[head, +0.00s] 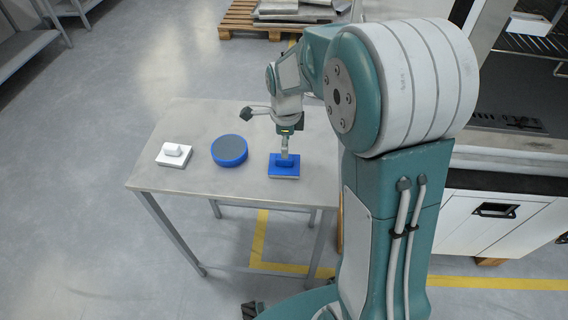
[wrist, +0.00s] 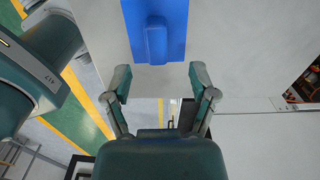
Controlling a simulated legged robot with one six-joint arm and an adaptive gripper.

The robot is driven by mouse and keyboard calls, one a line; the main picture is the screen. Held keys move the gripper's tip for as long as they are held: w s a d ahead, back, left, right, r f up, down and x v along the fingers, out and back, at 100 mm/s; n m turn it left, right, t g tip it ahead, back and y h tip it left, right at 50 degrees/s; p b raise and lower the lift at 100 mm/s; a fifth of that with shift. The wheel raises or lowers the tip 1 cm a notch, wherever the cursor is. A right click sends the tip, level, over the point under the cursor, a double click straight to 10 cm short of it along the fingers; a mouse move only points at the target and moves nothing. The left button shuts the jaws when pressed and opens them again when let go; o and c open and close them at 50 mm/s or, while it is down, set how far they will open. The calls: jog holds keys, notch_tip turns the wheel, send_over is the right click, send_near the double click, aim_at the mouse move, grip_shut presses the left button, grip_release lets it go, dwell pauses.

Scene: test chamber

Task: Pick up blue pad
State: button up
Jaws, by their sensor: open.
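The blue pad (head: 284,170) is a flat square block with a raised handle, lying on the right part of a grey metal table (head: 180,118). In the wrist view the blue pad (wrist: 172,40) shows at the top, its handle upright in the middle. My gripper (head: 285,152) is above the pad in the head view. In the wrist view my gripper (wrist: 160,78) is open, with its two fingers spread wide and nothing between them. The handle's lower end lies just beyond the fingertips in that picture. I cannot tell the exact height of the fingers over the pad.
A round blue disc with a dark top (head: 229,150) lies left of the pad. A white pad with a handle (head: 174,154) lies at the table's left. A white cabinet (head: 500,220) stands to the right. A pallet (head: 262,18) is on the floor behind.

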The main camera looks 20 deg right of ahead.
aim_at(284, 162)
jog(key=f, duration=0.5)
jog(key=shift+a+f, duration=0.15)
jog(key=shift+a, duration=0.05)
jog(key=shift+s, duration=0.1)
jog(key=shift+c, duration=0.3)
grip_shut()
